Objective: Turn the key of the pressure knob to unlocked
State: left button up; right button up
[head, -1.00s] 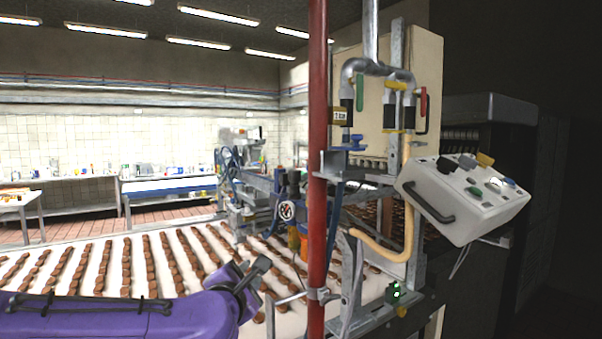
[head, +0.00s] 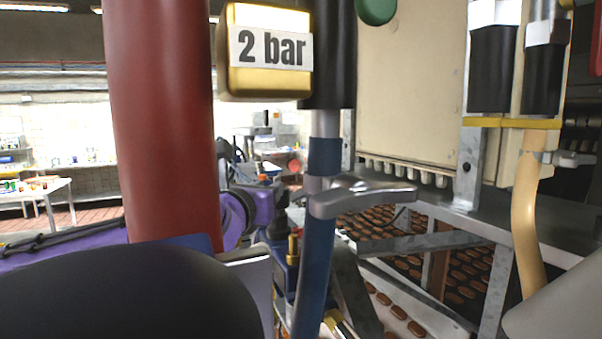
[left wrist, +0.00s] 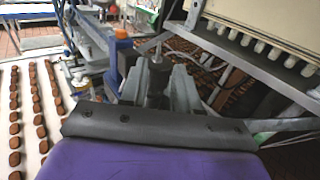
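In the head view, a grey metal lever handle (head: 362,196) sits on a blue-and-dark vertical pipe (head: 323,165). It points right, roughly level, below a gold "2 bar" sign (head: 270,52). I cannot tell for sure whether this handle is the key of the pressure knob. A purple part of my left arm shows behind the red post, with its fingers not clear there. In the left wrist view my left gripper (left wrist: 158,88) has two grey fingers apart. A dark rounded thing shows between or behind them, and contact cannot be told. My right gripper is not in view.
A thick red post (head: 165,120) stands close at left. A cream cabinet (head: 410,80), a beige hose (head: 527,215) and metal framing are at right. The conveyor (left wrist: 38,110) carries rows of brown sweets.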

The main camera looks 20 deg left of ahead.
aim_at(279, 176)
pick_arm(q)
jog(key=w+p, duration=0.1)
jog(key=w, duration=0.1)
jog(key=w+p, duration=0.1)
jog(key=w, duration=0.2)
jog(key=w+a+p, duration=0.1)
jog(key=w, duration=0.2)
jog(key=shift+w+r, duration=0.15)
jog(key=shift+w, duration=0.2)
jog(key=shift+s+a+r, duration=0.3)
jog(key=shift+s, duration=0.05)
jog(key=shift+w+f, duration=0.15)
jog(key=shift+w, duration=0.25)
grip_shut()
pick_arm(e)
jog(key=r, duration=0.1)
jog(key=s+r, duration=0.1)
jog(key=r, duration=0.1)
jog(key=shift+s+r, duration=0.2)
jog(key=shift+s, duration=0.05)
